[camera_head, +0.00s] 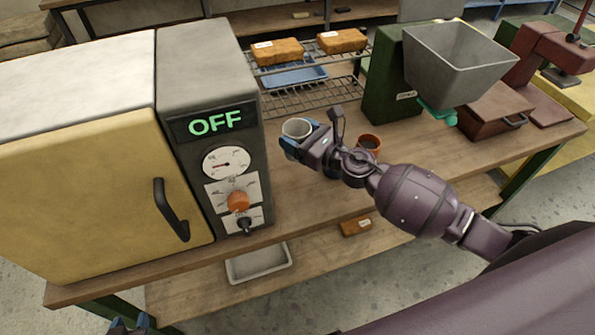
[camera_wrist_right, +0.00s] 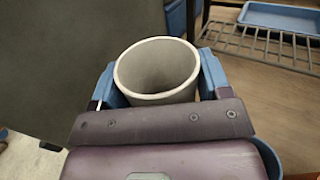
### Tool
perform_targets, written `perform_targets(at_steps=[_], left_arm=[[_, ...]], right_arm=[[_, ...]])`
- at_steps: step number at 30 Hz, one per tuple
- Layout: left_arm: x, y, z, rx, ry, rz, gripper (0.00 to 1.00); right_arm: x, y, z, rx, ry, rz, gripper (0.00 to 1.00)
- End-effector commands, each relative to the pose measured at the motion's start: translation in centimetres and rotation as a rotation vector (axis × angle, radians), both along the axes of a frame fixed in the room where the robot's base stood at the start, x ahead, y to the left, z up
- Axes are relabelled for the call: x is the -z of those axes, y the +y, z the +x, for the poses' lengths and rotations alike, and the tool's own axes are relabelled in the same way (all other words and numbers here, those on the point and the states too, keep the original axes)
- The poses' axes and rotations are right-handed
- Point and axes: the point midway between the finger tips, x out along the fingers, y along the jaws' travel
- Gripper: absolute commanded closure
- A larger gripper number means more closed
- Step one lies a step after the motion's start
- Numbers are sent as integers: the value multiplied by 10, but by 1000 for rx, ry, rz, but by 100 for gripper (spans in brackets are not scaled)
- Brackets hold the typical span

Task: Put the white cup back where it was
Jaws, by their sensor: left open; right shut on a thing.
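The white cup (camera_head: 296,127) is upright at the oven's right side, over the wooden bench. My right gripper (camera_head: 303,143) is shut on it, with the blue fingers on either side. In the right wrist view the cup (camera_wrist_right: 157,70) looks empty and sits between the two fingers (camera_wrist_right: 157,88). I cannot tell whether its base touches the bench. My left gripper (camera_head: 129,324) is open at the bottom left edge of the head view, low in front of the bench and mostly out of frame.
The oven (camera_head: 90,190) reads OFF and fills the left. A wire rack (camera_head: 315,98) with bricks (camera_head: 278,51) and a blue tray (camera_head: 293,75) stands behind. An orange cup (camera_head: 369,142) is just beyond my right forearm. A green hopper machine (camera_head: 395,85) is further right.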

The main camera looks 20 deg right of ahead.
Motion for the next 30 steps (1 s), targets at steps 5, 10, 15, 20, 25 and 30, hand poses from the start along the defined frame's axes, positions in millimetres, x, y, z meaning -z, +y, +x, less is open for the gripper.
perform_targets(at_steps=[5,10,15,20,25,30], left_arm=[[31,0,-4,1,19,0,57],[48,0,-9,1,35,0,57],[54,0,-13,-1,45,1,57],[71,1,-21,-2,67,0,57],[76,0,-20,-1,74,0,57],[67,-2,-8,6,46,1,57]], right_arm=[[42,0,0,3,5,3,54],[63,0,0,1,5,2,54],[69,0,0,1,0,0,54],[92,0,-1,2,5,3,54],[110,0,0,1,4,2,54],[109,0,0,1,-2,-1,54]])
